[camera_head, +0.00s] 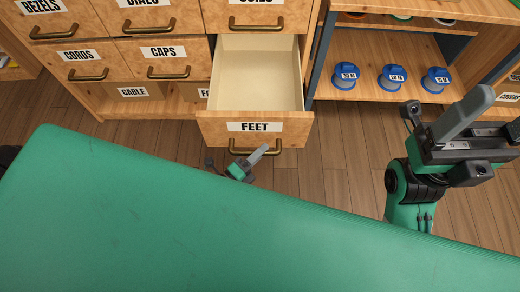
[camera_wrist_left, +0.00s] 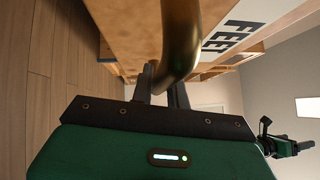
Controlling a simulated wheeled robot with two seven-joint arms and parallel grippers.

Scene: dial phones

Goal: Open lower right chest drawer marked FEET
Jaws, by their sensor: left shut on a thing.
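The FEET drawer (camera_head: 254,127) is the lower right drawer of the wooden chest, and it stands pulled well out. Its pale inside shows and looks empty. Its brass handle (camera_head: 278,150) is on the front below the label. My left gripper (camera_head: 262,151) is shut on that handle. In the left wrist view the handle (camera_wrist_left: 181,38) runs between the fingers, close to the FEET label (camera_wrist_left: 232,38). My right gripper (camera_head: 468,112) is raised at the right, away from the drawer; its finger opening does not show clearly.
The CAPS (camera_head: 163,52) and CORDS (camera_head: 76,57) drawers are shut. Blue labelled spools (camera_head: 392,77) stand on the shelf at right. Wooden floor (camera_head: 340,160) is clear between the arms.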

